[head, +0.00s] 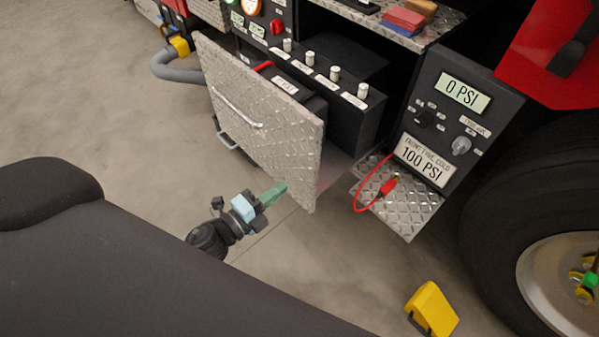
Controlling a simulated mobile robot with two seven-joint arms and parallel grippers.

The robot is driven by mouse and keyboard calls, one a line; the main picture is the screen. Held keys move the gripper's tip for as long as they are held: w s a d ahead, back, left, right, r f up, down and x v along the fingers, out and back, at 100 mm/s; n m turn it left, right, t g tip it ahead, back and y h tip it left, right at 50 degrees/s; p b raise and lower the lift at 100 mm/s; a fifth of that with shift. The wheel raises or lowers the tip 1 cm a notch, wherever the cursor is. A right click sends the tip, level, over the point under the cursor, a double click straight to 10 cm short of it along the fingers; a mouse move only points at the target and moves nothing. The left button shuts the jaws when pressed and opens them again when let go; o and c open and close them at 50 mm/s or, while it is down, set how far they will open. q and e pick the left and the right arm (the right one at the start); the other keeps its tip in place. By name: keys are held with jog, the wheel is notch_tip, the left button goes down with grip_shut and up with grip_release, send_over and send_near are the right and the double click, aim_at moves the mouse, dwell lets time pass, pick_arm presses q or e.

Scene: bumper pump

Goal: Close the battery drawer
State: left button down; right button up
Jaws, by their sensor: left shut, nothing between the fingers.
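The battery drawer is pulled out from the truck side. Its front panel (262,122) is silver diamond plate with a bar handle (238,110). Behind the panel sits a black battery (300,98) with a red cable on it. My left gripper (276,193) is shut and empty. In the picture it shows just below the panel's lower edge, near its right corner; I cannot tell whether it touches the panel. My right gripper is not in view.
A gauge panel (432,140) reading 0 PSI stands right of the drawer. A diamond-plate step (412,218) with a red hose lies below it. A large tyre (500,190) is at right. A yellow chock (433,308) lies on the floor. Floor at left is clear.

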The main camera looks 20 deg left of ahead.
aim_at(309, 167)
pick_arm(q)
jog(key=x, duration=0.7)
jog(key=shift+w+d, duration=0.1)
jog(key=shift+w, duration=0.05)
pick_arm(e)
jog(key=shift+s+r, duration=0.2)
